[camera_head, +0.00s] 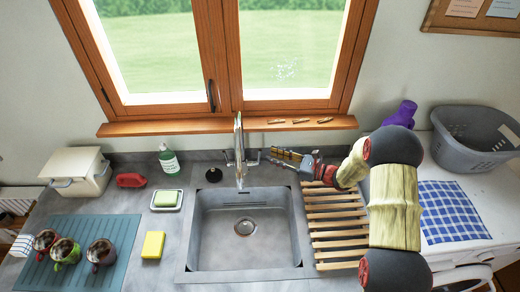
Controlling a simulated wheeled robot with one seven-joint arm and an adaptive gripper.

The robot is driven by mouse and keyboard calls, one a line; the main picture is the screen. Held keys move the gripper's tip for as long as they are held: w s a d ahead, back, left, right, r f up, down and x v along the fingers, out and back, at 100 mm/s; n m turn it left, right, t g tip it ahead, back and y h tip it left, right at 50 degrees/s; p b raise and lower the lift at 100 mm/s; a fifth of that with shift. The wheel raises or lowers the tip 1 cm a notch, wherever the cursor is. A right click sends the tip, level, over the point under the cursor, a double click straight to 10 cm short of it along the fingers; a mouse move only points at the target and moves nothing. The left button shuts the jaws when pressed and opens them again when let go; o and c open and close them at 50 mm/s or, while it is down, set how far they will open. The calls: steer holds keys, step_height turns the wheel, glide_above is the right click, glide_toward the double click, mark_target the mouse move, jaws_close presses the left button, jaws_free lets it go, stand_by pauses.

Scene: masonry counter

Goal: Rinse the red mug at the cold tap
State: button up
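Three mugs stand on a teal mat (85,280) at the lower left. The leftmost is a red mug (43,242), the middle is a green mug (66,254) and the right one is a dark reddish-brown mug (101,256). All show dark insides. The tall tap (239,150) stands behind the sink (205,230), with a lever on each side; no mug is beneath it. My gripper (273,157) is behind the sink, just right of the right tap lever (254,159). Its fingers appear apart with nothing between them; contact with the lever cannot be told.
A slatted wooden rack (338,225) lies right of the sink, under my arm. A yellow sponge (153,245), a soap dish (167,205), a green-labelled bottle (168,161) and a white bin (78,168) stand left. A grey basket (470,150) stands far right. The sink is empty.

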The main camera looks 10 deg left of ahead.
mark_target(260, 151)
steer(key=shift+m+t, duration=0.6)
steer(key=shift+m, duration=0.2)
steer(key=w+a, duration=0.1)
steer(key=a, duration=0.1)
steer(key=w+a+f, duration=0.1)
steer(key=a, duration=0.1)
steer(key=w+a+f, duration=0.1)
steer(key=w+a, duration=0.1)
steer(key=a, duration=0.1)
steer(key=shift+f, duration=0.2)
steer(key=c, duration=0.4)
jaws_close()
